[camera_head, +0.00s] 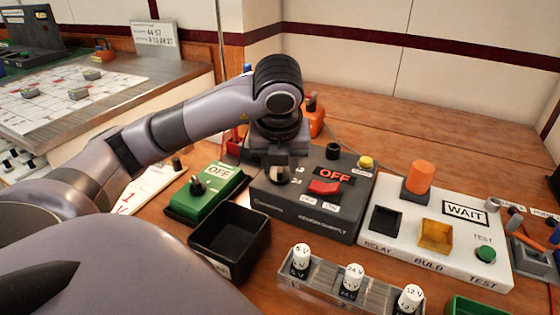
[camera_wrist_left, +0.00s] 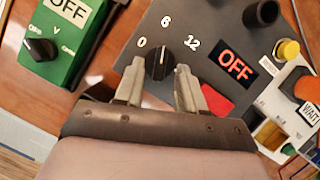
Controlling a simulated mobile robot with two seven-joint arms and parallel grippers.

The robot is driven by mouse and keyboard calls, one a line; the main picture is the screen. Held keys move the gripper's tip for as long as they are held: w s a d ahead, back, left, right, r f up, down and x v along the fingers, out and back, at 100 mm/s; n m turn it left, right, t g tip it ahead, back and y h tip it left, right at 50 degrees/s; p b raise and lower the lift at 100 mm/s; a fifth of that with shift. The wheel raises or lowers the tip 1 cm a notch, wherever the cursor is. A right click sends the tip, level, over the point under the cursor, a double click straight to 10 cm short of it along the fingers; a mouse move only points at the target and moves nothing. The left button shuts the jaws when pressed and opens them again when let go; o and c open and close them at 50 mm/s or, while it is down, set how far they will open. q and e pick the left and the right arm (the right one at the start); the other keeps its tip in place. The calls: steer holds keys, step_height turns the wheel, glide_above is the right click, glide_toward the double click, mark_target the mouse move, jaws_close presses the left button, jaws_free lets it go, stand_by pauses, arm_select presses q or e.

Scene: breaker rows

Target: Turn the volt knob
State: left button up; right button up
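The black round knob (camera_wrist_left: 160,63) sits on a dark grey supply box (camera_head: 312,205), with marks 0, 6 and 12 around it. Its pale line appears to point roughly toward the 6. My left gripper (camera_wrist_left: 160,82) is open, its fingertips on either side of this knob; I cannot tell whether they touch it. A red OFF display (camera_wrist_left: 235,67) and a red switch (camera_head: 324,187) are on the same box. My right gripper is not in view.
A green meter box (camera_head: 212,192) with its own black knob and an OFF screen stands left. A black bin (camera_head: 230,240) is in front. A white panel (camera_head: 440,230) with an orange knob and WAIT sign stands right. A clear rack (camera_head: 330,275) holds labelled white-topped pieces.

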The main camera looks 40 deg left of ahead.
arm_select(q)
steer(key=p+v, duration=0.3)
steer(key=v, duration=0.3)
steer(key=shift+s, duration=0.15)
stand_by(0.5)
